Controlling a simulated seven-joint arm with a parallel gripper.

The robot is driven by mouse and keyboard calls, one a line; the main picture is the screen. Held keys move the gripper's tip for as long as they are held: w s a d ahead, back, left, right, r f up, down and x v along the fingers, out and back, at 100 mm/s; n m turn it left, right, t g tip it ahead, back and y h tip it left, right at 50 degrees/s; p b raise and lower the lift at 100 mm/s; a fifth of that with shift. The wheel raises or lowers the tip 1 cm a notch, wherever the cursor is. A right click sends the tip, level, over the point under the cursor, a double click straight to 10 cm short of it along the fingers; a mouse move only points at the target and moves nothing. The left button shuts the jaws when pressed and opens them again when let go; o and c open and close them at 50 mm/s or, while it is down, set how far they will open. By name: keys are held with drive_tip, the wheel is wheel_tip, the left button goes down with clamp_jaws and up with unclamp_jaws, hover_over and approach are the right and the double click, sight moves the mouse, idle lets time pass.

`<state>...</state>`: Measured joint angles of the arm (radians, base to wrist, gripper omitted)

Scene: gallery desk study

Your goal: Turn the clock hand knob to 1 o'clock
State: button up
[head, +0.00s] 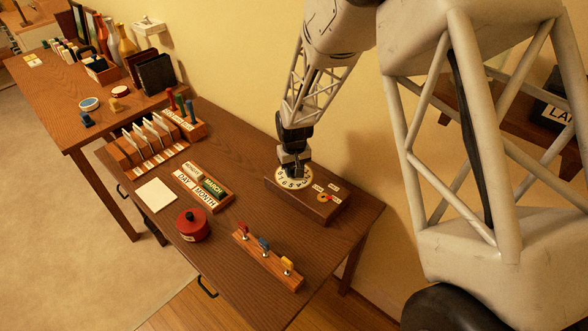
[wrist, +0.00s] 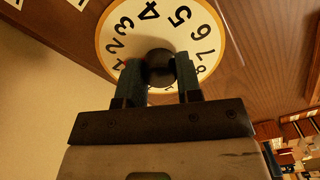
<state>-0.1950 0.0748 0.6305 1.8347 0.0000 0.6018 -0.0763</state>
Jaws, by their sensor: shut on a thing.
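The clock dial (head: 283,182) is a white disc with black numerals and a yellow rim, set on the left part of a wooden box (head: 318,211). It fills the top of the wrist view (wrist: 198,18). At its centre is a round dark knob (wrist: 159,63). My gripper (wrist: 160,70) is shut on the knob, one finger on each side. In the head view my gripper (head: 293,168) comes down onto the dial from above. Fingers and palm hide the dial's lower part, so where the hand points cannot be told.
The box also carries small labels and a round orange dial (head: 323,197). A wooden rail with coloured switches (head: 268,262), a red round pot (head: 192,226) and a day-month block (head: 203,188) stand on the desk. The wall is close behind the box.

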idle(0.3)
drive_tip(key=o, duration=0.9)
drive_tip(key=shift+o, duration=0.2)
drive_tip(key=shift+r, duration=0.1)
drive_tip(key=shift+r, duration=3.8)
drive_tip(key=shift+r, duration=0.15)
